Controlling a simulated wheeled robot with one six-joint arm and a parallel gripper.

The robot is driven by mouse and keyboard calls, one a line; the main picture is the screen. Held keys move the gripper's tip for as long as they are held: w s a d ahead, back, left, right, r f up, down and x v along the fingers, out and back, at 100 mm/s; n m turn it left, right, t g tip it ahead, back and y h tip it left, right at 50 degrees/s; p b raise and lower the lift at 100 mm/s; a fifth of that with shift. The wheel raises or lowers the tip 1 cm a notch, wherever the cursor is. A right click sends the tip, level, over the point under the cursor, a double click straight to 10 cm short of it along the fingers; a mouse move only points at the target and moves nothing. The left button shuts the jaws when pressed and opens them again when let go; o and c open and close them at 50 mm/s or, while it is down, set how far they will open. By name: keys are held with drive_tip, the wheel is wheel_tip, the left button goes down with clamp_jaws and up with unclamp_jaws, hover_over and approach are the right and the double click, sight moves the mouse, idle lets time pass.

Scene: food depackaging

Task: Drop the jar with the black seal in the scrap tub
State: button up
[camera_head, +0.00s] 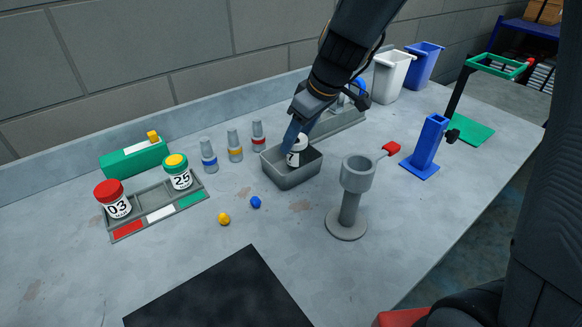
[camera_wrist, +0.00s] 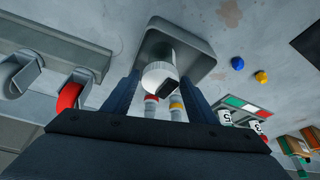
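A white jar (camera_head: 297,152) with a dark number is upright inside the walls of the grey tub (camera_head: 281,177). Whether its base touches the tub floor is hidden. In the wrist view the jar (camera_wrist: 158,74) shows its pale top with a black piece at its near edge, and the tub (camera_wrist: 203,62) lies beyond it. My gripper (camera_head: 291,137) points down into the tub at the jar. In the wrist view its two fingers (camera_wrist: 160,86) stand on either side of the jar's top. I cannot tell whether they touch it.
Jars with a red lid (camera_head: 108,191) and a yellow-green lid (camera_head: 176,161) stand on a marked rack (camera_head: 160,214) at left. Small bottles (camera_head: 234,146) stand left of the tub. A grey pedestal cup (camera_head: 347,217) stands to its right. White (camera_head: 390,77) and blue (camera_head: 423,65) bins are behind.

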drive_tip(key=shift+o, duration=1)
drive_tip(key=b+v, duration=0.1)
drive_tip(key=v, duration=0.7)
drive_tip(key=shift+b, duration=0.3)
